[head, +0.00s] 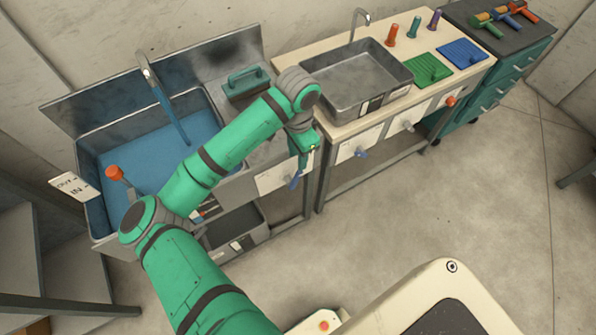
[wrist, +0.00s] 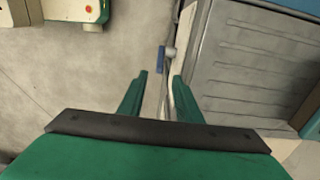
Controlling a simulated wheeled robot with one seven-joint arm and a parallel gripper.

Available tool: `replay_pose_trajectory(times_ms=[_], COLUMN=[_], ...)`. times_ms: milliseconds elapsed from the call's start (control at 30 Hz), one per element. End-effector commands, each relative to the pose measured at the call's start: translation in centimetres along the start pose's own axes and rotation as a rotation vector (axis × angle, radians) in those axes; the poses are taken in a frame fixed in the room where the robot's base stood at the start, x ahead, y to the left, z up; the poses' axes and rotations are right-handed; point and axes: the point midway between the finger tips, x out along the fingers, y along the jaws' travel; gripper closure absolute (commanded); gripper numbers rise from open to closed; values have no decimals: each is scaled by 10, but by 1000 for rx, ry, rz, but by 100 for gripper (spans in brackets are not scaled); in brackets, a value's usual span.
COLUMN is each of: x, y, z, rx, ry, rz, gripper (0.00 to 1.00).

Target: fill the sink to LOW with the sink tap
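The left sink (head: 88,160) holds blue water (head: 130,160). A blue stream (head: 170,112) runs from its tap spout (head: 146,68) down to the water. I cannot read the level against any mark, as my arm crosses the sink's front right. A blue lever (head: 295,180) sits on the front panel right of this sink. My gripper (head: 303,158) is just above that lever. In the wrist view my gripper (wrist: 160,82) is open and empty, and the blue lever (wrist: 161,58) with its grey hub (wrist: 169,52) shows beyond the fingertips, roughly between them.
The floor before the benches is clear.

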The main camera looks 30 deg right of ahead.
Motion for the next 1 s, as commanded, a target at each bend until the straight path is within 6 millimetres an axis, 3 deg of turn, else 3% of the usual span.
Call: replay_pose_trajectory(times_ms=[500, 700, 1000], x=[83, 98, 101], y=[0, 0, 0], z=[-1, -1, -1], rx=[-1, -1, -1], ry=[2, 3, 4], rz=[1, 0, -1], gripper=[69, 69, 69])
